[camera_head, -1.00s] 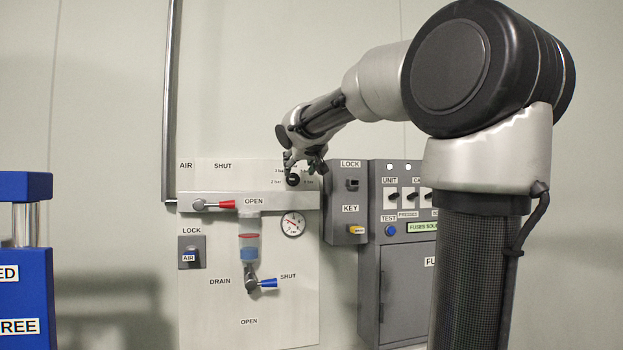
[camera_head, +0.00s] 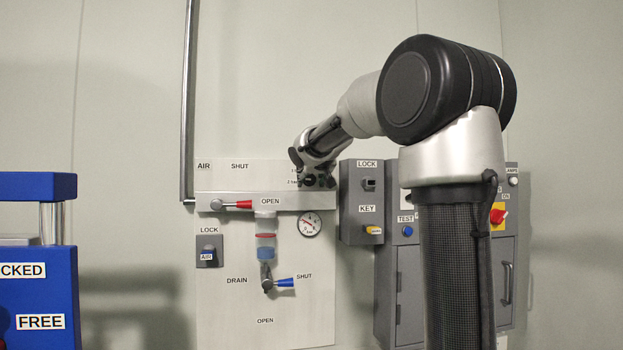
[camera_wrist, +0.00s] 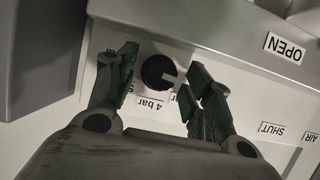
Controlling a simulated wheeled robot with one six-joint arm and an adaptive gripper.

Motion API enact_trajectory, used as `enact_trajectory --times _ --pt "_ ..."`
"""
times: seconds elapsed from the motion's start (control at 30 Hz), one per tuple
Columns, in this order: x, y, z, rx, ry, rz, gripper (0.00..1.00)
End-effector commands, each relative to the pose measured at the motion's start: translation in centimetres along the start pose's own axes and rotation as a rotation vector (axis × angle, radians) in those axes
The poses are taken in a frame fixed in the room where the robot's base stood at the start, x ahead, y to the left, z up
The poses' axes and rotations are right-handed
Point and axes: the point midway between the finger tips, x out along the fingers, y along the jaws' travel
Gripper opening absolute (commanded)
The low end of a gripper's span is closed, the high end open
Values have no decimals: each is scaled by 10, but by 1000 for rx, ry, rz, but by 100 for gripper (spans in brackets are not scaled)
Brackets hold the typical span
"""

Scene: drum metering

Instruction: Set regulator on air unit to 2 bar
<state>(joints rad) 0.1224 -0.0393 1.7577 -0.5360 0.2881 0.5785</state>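The regulator knob (camera_wrist: 157,72) is a round black knob with a pale pointer mark, seen in the wrist view beside a "4 bar" label (camera_wrist: 151,103). My gripper (camera_wrist: 158,63) is open, with one finger on either side of the knob; a small gap shows on each side. In the head view my gripper (camera_head: 317,181) is at the upper right of the air unit (camera_head: 212,300) and mostly hides the knob and its scale. The round pressure gauge (camera_head: 310,224) is below; its red needle is too small to read.
A red-handled valve (camera_head: 231,204) and a blue-handled drain valve (camera_head: 280,283) are on the air unit. A grey lock and key box (camera_head: 350,215) stands close to the right of my gripper. A blue unit (camera_head: 40,290) is at far left.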

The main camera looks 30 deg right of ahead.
Motion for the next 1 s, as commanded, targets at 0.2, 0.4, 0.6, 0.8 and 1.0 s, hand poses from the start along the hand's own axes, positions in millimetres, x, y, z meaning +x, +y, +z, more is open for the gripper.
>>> enact_trajectory --times 0.2,0.4,0.6,0.8,1.0 --pt "0 0 0 0 0 0 8" --pt "0 0 0 -23 -1 9 7" --pt "0 -1 1 -143 -2 59 7" --pt "0 -2 1 -234 0 97 7" --pt "0 -3 0 -247 0 102 7"
